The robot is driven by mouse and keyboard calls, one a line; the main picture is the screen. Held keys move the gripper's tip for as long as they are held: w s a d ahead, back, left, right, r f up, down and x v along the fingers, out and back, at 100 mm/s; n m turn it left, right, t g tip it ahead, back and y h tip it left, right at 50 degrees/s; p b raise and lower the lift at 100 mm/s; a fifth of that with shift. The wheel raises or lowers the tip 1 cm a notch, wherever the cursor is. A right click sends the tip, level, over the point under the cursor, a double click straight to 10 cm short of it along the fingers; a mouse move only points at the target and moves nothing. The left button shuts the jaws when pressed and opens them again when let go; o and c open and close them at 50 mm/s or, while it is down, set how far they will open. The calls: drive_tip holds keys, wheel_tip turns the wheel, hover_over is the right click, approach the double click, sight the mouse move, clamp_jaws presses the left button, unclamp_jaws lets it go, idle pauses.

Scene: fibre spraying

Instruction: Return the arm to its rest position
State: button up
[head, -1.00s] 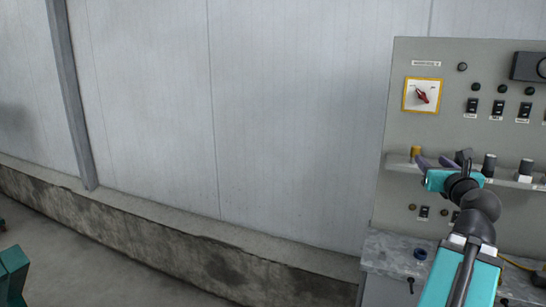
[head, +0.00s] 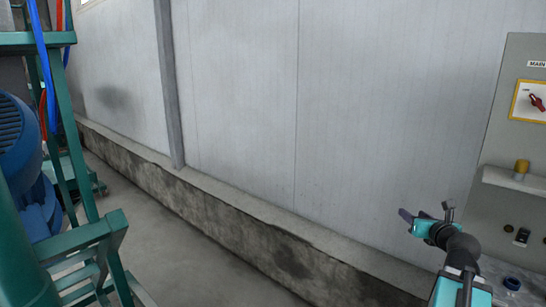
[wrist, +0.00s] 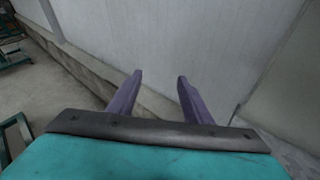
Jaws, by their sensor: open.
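My gripper (head: 404,216) is at the lower right of the head view, at the end of my teal and black arm, in front of the pale wall. In the wrist view, the two purple fingers of my gripper (wrist: 159,76) stand apart with nothing between them. Beyond the fingers are the wall and its low concrete base. My arm is stretched out forward, and its lower part is cut off by the bottom edge of the head view.
A grey control panel (head: 505,150) with a red switch (head: 537,102) stands at the right edge. Green framed machinery (head: 95,240) with a blue motor (head: 20,140) is at the left. Bare floor (head: 175,245) runs along the concrete wall base (head: 230,220).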

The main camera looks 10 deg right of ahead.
drive_tip(key=w+a+f+n+g+y, duration=0.1)
drive_tip(key=w+a+f+y, duration=0.15)
drive_tip(key=a+f, duration=0.3)
drive_tip(key=w+a+f+n+y, duration=0.1)
drive_tip(key=w+a+f, duration=0.2)
drive_tip(key=a+f, duration=0.3)
drive_tip(key=s+a+f+n+g+y, duration=0.1)
drive_tip(key=a+f+n+g+y, duration=0.3)
drive_tip(key=a+f, duration=0.95)
drive_tip(key=s+a+f+n+g, duration=0.25)
drive_tip(key=a+f+n, duration=0.25)
drive_tip(key=a+f, duration=0.85)
drive_tip(key=s+a+f+n+g, duration=0.3)
drive_tip(key=s+a+f+n, duration=0.2)
drive_tip(key=s+f, duration=0.3)
drive_tip(key=s+a+f+n+g, duration=0.3)
drive_tip(key=s+a+f+n, duration=0.15)
drive_tip(key=s+f, duration=0.4)
drive_tip(key=s+a+f+n+g, duration=0.2)
drive_tip(key=s+f+n+g, duration=0.2)
drive_tip(key=s+f+n, duration=0.4)
drive_tip(key=s+d+n+g+h, duration=0.2)
drive_tip(key=s+d+n+h, duration=0.1)
drive_tip(key=s+n, duration=0.6)
drive_tip(key=shift+s+d+r+n, duration=0.3)
drive_tip(key=shift+d+n, duration=0.55)
drive_tip(key=shift+n, duration=0.9)
